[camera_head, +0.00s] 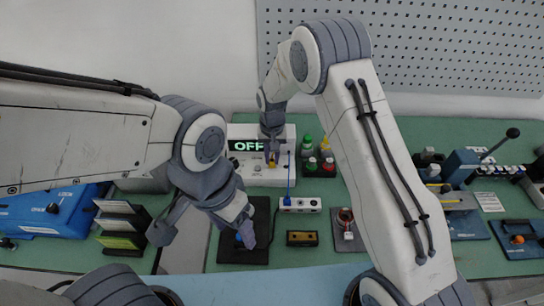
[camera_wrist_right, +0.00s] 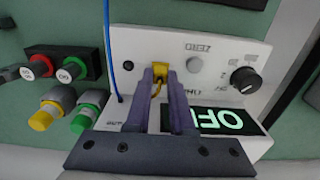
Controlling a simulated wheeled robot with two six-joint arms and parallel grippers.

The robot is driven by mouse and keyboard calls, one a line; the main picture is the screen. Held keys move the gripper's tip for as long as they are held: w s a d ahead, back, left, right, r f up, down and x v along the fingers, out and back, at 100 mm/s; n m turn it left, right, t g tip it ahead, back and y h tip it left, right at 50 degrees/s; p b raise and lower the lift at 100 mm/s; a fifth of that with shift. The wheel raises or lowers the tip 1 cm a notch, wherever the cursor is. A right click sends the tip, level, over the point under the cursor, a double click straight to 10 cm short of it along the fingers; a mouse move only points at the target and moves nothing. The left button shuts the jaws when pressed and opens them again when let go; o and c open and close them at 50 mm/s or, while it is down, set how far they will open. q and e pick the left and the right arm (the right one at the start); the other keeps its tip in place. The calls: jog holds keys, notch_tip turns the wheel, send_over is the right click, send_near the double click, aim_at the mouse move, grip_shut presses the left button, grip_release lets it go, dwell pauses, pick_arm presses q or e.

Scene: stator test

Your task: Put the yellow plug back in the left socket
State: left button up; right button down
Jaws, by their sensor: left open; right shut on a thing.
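The white test unit (camera_head: 250,178) with a green OFF display stands at the back of the bench. My right gripper (camera_head: 271,152) reaches down to its front. In the right wrist view, the right gripper (camera_wrist_right: 161,75) is shut on the yellow plug (camera_wrist_right: 163,66), which sits against the panel. The fingers hide whether it is fully seated. A dark open socket (camera_wrist_right: 128,66) shows beside it. A thin yellow lead hangs between the fingers. In the head view the yellow plug (camera_head: 271,164) is small. My left gripper (camera_head: 205,236) is open, low above the front of the bench.
A blue cable (camera_wrist_right: 107,45) runs close beside the dark socket. A power strip (camera_head: 299,204), a black mat (camera_head: 259,215) and a yellow-black device (camera_head: 302,238) lie in front. A card rack (camera_head: 122,226) is at left.

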jog(key=shift+f, duration=0.1)
jog(key=c, duration=0.7)
grip_release()
notch_tip(320, 180, up, 10)
jog(key=b, duration=0.2)
jog(key=shift+r, duration=0.2)
